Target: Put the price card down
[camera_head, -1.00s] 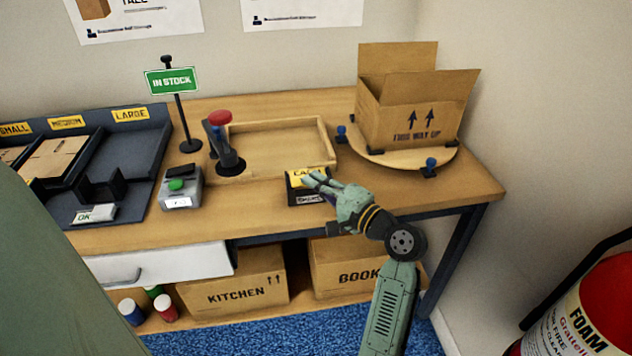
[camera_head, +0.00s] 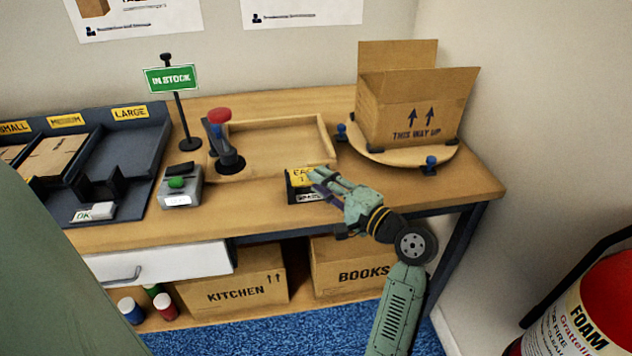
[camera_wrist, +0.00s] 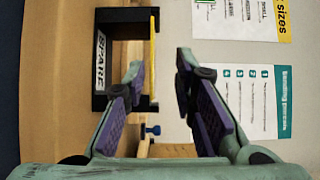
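The yellow price card (camera_head: 299,174) stands in a dark holder (camera_head: 293,194) on the bench, in front of the wooden tray. In the wrist view the card (camera_wrist: 153,40) shows edge-on as a thin yellow strip, in the dark holder (camera_wrist: 101,90) labelled SPARE. My gripper (camera_head: 322,178) is at the right side of the card, partly covering it in the head view. In the wrist view my gripper (camera_wrist: 160,70) has its fingers spread wide, with a gap on both sides of the card. The card looks nearer the left finger, and neither finger appears to press on it.
A shallow wooden tray (camera_head: 228,174) with a red-knobbed device (camera_head: 222,145) lies behind left. An open carton (camera_head: 410,115) stands on a round turntable (camera_head: 375,155) at the back right. A grey device with a green button (camera_head: 180,187) stands left. The bench right of my gripper is clear.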

